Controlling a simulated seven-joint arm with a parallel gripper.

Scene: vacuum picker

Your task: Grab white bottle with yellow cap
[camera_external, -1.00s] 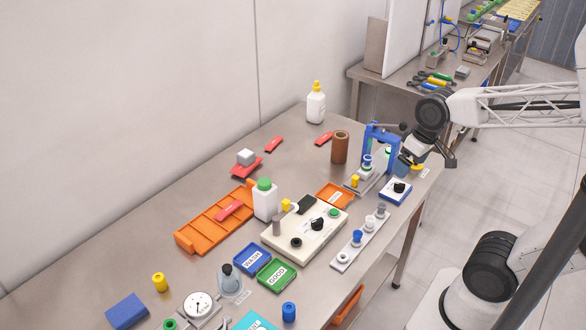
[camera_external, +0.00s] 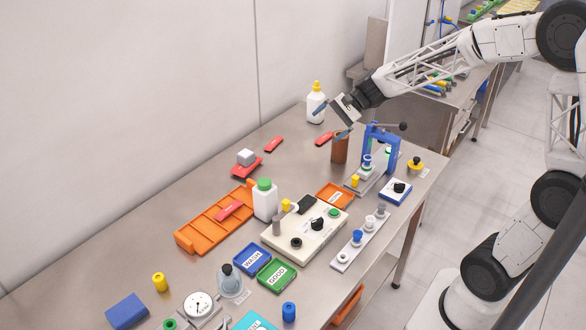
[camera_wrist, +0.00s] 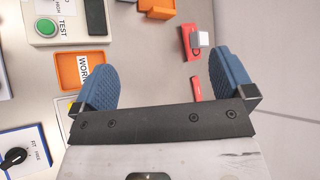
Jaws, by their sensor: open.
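The white bottle with a yellow cap (camera_external: 316,106) stands upright at the far back of the table in the external view. My gripper (camera_external: 331,121) is open beside it, on the bottle's right and near side, above the table. One finger appears close to or overlapping the bottle; I cannot tell whether they touch. In the wrist view my gripper (camera_wrist: 163,80) shows two blue ridged fingers spread apart with nothing between them. The bottle does not show in the wrist view.
A brown cylinder (camera_external: 340,149) stands just below my gripper. A blue press frame (camera_external: 380,137) is to its right. A red piece (camera_external: 324,138) lies near the bottle. A second white bottle with a green cap (camera_external: 265,201) stands mid-table. A wall (camera_external: 200,70) rises behind the table.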

